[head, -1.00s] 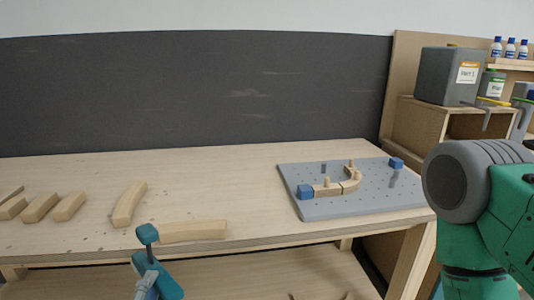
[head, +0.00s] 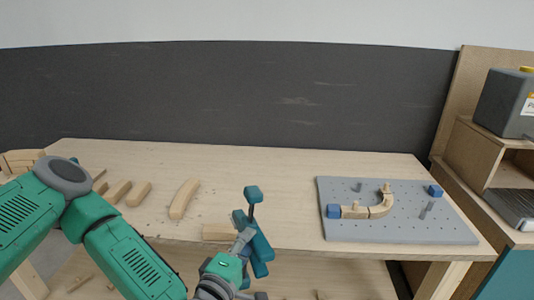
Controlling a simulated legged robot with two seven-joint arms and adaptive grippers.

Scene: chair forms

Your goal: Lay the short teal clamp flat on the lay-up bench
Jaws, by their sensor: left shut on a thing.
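The short teal clamp (head: 262,246) has a dark teal bar and a thin rod topped by a small teal pad (head: 253,194). It stands roughly upright, slightly tilted, at the bench's front edge in the picture. My left gripper (head: 243,240) is shut on it, with the fingers partly hidden by the clamp and the wrist. The lay-up bench (head: 300,165) is a pale wooden top. The clamp overlaps the right end of a straight wooden block (head: 217,232); I cannot tell whether they touch. My right gripper is not in view.
A grey perforated board (head: 450,230) holds a curved wooden form (head: 380,206) and blue blocks (head: 334,211) at the bench's right. A curved wooden piece (head: 184,198) and several blocks lie left. The bench's middle back is clear. Shelves (head: 490,160) stand right.

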